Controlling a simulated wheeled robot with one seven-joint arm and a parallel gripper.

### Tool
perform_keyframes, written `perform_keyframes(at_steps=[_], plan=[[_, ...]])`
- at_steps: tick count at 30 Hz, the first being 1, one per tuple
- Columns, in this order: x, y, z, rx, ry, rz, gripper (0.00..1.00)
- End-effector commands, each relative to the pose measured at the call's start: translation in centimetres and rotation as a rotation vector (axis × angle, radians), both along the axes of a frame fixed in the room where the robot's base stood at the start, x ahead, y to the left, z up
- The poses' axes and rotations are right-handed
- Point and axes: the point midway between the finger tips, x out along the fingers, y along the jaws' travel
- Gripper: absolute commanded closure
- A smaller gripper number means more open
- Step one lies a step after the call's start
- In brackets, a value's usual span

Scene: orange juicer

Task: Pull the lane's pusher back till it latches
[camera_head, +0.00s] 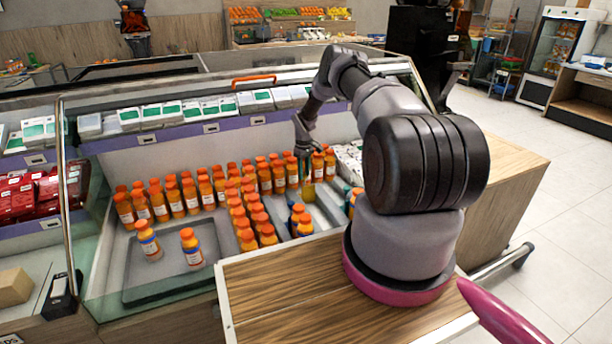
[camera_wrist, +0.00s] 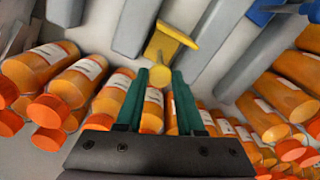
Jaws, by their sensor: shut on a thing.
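The lane's pusher (camera_wrist: 163,48) is a yellow piece with a flat plate and a round knob at its near end, seen at the top centre of the wrist view. The head view shows the hold only small. Whether the pusher is latched cannot be told.
Rows of orange bottles (camera_head: 240,205) stand close on the left of my gripper. More bottles (camera_wrist: 285,95) stand on the right in the wrist view, with a blue piece (camera_wrist: 278,12) beyond. Grey lane dividers (camera_wrist: 215,45) run alongside. A wooden counter (camera_head: 290,290) lies in front.

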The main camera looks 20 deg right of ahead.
Motion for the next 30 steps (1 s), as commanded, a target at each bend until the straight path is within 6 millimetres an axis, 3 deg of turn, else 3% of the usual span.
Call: perform_keyframes(at_steps=[10,11,12,13,23,30], plan=[[0.7,0.0,0.3,-0.003,-0.016,0.004,1.0],[0.7,0.0,0.3,-0.003,-0.017,0.005,0.56],[0.7,0.0,0.3,-0.002,-0.016,0.005,0.4],[0.6,0.0,0.3,-0.003,-0.016,0.005,0.33],[0.4,0.0,0.3,-0.001,-0.009,0.003,0.33],[0.5,-0.1,3.7,-0.003,-0.011,0.003,0.33]])
